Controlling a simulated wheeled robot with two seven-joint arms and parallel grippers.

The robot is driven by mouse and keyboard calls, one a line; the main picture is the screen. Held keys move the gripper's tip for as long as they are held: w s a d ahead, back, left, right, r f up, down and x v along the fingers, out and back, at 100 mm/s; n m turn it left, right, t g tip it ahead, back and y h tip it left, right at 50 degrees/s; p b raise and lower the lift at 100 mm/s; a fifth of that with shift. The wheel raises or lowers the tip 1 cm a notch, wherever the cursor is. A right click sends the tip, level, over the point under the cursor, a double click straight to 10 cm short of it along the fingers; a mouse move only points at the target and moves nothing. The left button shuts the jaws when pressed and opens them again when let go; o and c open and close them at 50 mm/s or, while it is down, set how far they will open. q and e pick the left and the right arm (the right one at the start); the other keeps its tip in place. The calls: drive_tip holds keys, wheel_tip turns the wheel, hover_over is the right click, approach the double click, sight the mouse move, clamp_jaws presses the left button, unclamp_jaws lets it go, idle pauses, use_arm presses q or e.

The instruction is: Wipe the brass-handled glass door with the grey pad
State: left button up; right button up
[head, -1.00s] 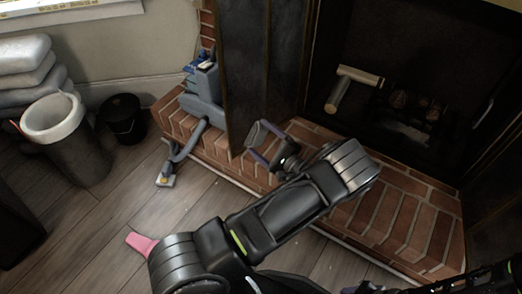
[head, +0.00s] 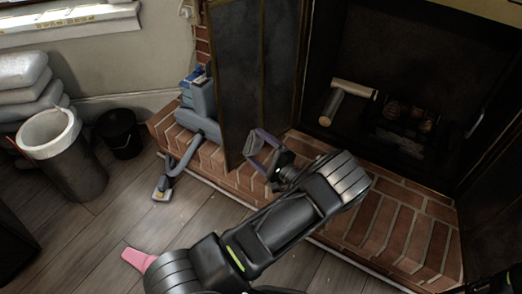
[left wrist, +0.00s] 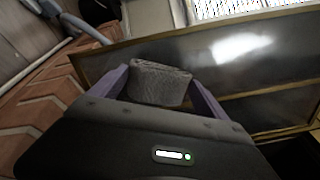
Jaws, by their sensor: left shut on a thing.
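My left gripper (head: 262,152) is in front of the lower part of an open, dark glass door (head: 238,75) with a thin brass-coloured frame, above the brick hearth. In the left wrist view its purple fingers are shut on the grey pad (left wrist: 160,83), a rough block. The door (left wrist: 215,60) fills the background behind the pad there, with a bright reflection on its glass. I cannot tell whether the pad touches the glass. I cannot make out a brass handle on this door. My right gripper is not in view.
The brick hearth (head: 385,215) runs below the dark firebox, which has a log (head: 331,107) at its opening. A blue-grey vacuum cleaner (head: 198,105) stands left of the door. A bin (head: 75,170) and a black bucket (head: 121,135) stand further left. A pink object (head: 134,258) lies on the floor.

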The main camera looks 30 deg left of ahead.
use_arm(q)
drive_tip(key=shift+x, duration=2.2)
drive_tip(key=shift+b+x, duration=0.4)
drive_tip(key=shift+x, duration=0.6)
drive_tip(key=w+b, duration=0.1)
drive_tip(key=w, duration=0.1)
drive_tip(key=w+d+b, duration=0.1)
drive_tip(key=b, duration=0.1)
drive_tip(key=shift+w+d, duration=0.1)
drive_tip(key=shift+w, duration=0.3)
